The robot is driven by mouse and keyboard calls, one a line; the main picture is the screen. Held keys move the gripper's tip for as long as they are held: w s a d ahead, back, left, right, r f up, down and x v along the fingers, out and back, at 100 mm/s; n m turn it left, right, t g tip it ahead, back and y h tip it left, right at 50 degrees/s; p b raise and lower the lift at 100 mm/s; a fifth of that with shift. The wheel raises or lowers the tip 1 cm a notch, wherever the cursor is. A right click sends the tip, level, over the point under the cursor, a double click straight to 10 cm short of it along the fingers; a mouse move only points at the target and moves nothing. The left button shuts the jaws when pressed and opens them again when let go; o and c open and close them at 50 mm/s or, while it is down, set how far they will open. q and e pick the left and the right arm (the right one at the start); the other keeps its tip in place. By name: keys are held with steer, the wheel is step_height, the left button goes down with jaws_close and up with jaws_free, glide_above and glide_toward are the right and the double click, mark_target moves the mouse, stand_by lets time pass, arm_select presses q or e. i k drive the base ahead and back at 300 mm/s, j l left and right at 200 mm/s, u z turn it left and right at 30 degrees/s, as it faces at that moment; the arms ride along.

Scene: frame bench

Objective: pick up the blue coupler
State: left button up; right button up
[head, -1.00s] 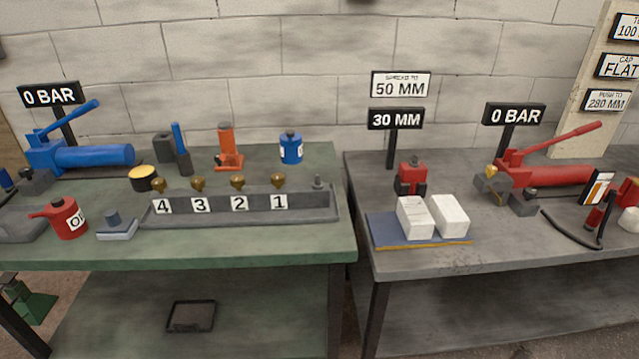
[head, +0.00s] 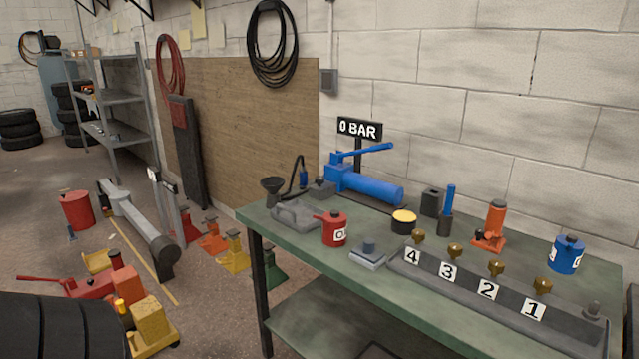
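A small blue piece (head: 303,178) with a black hose looping over it stands at the back left of the green bench (head: 290,240). It may be the blue coupler, but it is too small to tell. Just right of it is a blue hand pump (head: 375,188) with a raised lever, under a sign reading 0 BAR (head: 359,129). Neither of my grippers is in view.
On the bench stand a red oil can (head: 335,228), a black funnel (head: 272,186), a numbered rack (head: 510,308) with brass fittings, an orange jack (head: 492,228) and a blue can (head: 567,254). Jack stands (head: 234,252), a red floor jack (head: 105,282) and tyres crowd the floor at left.

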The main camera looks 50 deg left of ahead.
mark_target(302, 174)
steer(key=j+u, duration=0.15)
steer(key=u, duration=0.35)
steer(key=i+j+u, duration=0.1)
steer(key=u, duration=0.4)
steer(key=i+j+u, duration=0.65)
steer(key=i+j, duration=0.05)
steer(key=j, duration=0.05)
